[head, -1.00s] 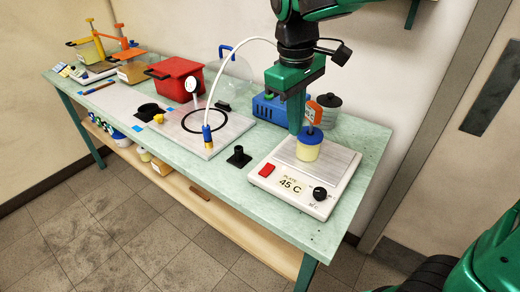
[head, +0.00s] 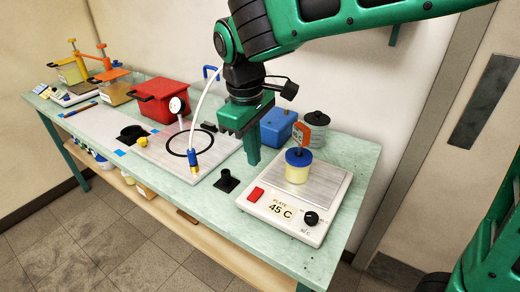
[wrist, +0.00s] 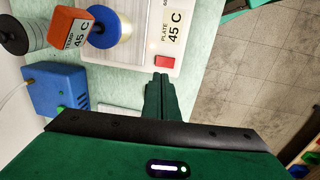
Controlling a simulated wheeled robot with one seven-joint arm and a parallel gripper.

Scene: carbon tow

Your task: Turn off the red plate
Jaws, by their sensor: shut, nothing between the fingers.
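The hot plate (head: 325,205) is a white box with a silver top, a label reading "PLATE 45 C" and a black knob (head: 311,218). Its red switch (head: 256,194) sits at the front left corner and also shows in the wrist view (wrist: 163,61). A yellow jar with a blue lid (head: 298,168) stands on the plate, with an orange "TEMP 45 C" gauge (wrist: 72,27) in it. My gripper (head: 252,162) is shut and empty, pointing down behind and above the switch, apart from it. In the wrist view its fingertips (wrist: 162,78) appear just beside the switch.
A black stand (head: 226,181) is left of the plate. A blue pump box (head: 277,127) and a grey pot (head: 317,128) stand behind. A vacuum board with a white hose (head: 205,85), a red bin (head: 165,98) and orange-clamped tubs are further left.

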